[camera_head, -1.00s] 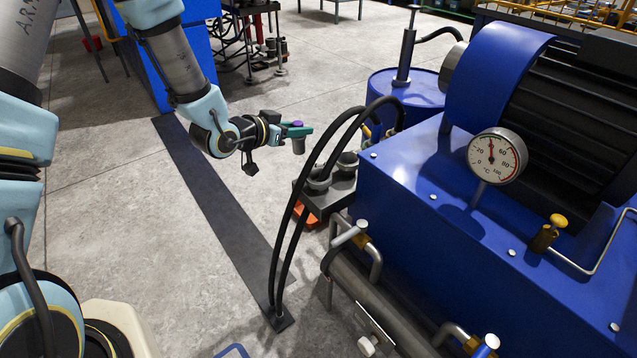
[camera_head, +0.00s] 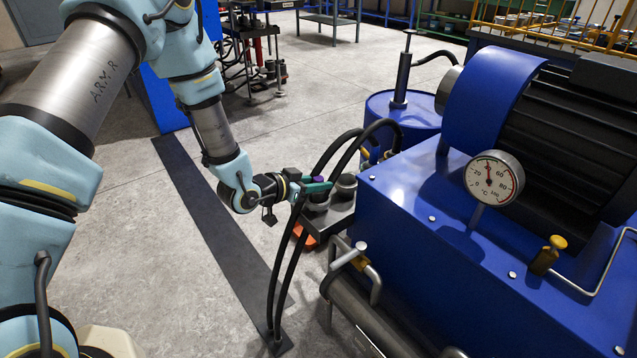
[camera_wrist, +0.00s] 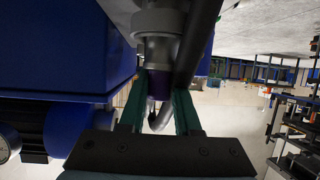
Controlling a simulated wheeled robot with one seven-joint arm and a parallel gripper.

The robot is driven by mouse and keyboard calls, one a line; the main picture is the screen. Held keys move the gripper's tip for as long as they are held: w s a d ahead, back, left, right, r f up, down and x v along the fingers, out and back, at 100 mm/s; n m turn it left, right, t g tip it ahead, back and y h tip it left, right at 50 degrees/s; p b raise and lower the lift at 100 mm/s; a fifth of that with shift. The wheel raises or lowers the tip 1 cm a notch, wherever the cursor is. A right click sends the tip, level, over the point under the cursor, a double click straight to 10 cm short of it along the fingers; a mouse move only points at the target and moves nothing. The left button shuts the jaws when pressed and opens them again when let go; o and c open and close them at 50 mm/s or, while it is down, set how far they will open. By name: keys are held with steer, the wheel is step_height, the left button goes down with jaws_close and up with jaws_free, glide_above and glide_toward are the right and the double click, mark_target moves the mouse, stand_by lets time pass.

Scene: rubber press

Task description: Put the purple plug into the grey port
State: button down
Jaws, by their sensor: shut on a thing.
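My gripper (camera_head: 316,187), with green fingers, is shut on the purple plug (camera_head: 318,178). Its purple part also shows between the fingers in the wrist view (camera_wrist: 158,84), with a grey cylindrical body beyond the fingertips. In the head view the plug is upright over the nearer, left grey port (camera_head: 318,207) on a dark grey block. A wider grey ring (camera_wrist: 160,20) shows at the body's far end in the wrist view. I cannot tell whether the plug touches or enters the port; fingers and hoses partly hide the place.
Two black hoses (camera_head: 286,262) arch close beside my gripper; one passes right by the plug in the wrist view. Another grey round fitting (camera_head: 346,186) stands to the right on the block. The blue machine (camera_head: 425,260) is close on the right. Open floor lies left.

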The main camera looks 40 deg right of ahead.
steer(key=shift+f+b, duration=0.3)
steer(key=c, duration=0.6)
jaws_free()
steer(key=shift+r+p, duration=0.3)
steer(key=shift+a+r, duration=0.15)
steer(key=shift+a, duration=0.1)
steer(key=v, duration=1.1)
steer(key=shift+s+a+r+b, duration=0.1)
steer(key=shift+a+b, duration=0.1)
steer(key=shift+b, duration=0.15)
